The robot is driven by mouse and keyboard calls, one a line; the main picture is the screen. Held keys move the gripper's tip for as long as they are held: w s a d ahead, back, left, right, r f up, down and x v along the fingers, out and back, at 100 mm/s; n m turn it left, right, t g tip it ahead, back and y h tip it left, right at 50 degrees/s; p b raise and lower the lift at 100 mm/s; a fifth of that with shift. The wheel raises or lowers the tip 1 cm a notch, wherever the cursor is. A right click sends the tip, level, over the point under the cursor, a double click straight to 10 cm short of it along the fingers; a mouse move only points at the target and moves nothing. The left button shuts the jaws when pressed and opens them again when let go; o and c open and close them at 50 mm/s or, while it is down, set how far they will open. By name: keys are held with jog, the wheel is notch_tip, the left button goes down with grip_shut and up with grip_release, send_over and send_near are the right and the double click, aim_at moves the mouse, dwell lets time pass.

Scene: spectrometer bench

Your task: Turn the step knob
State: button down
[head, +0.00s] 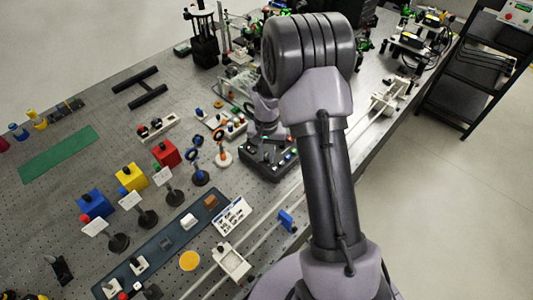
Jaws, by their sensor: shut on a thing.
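A black control box (262,165) with several small lit green and white buttons stands on the bench, left of my arm's upright link. My gripper (268,140) is small and dark in the head view, low over the top of this box. It is shut on the step knob there. The knob itself is hidden by the gripper and wrist, so its angle cannot be read. The fingertips are too small to make out clearly.
A white labelled card (231,215) and rails with a white carriage (231,262) lie in front. Red (166,153), yellow (131,177) and blue (95,204) blocks stand further left.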

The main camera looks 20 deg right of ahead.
aim_at(267, 157)
jog(key=n, duration=0.4)
jog(key=shift+p, duration=0.3)
jog(key=shift+n+p, duration=0.3)
jog(key=shift+n, duration=1.5)
jog(key=c, duration=1.3)
grip_release()
notch_tip(267, 157, up, 18)
jog(key=p, duration=0.3)
jog(key=shift+f+p, duration=0.25)
jog(key=shift+p, duration=0.05)
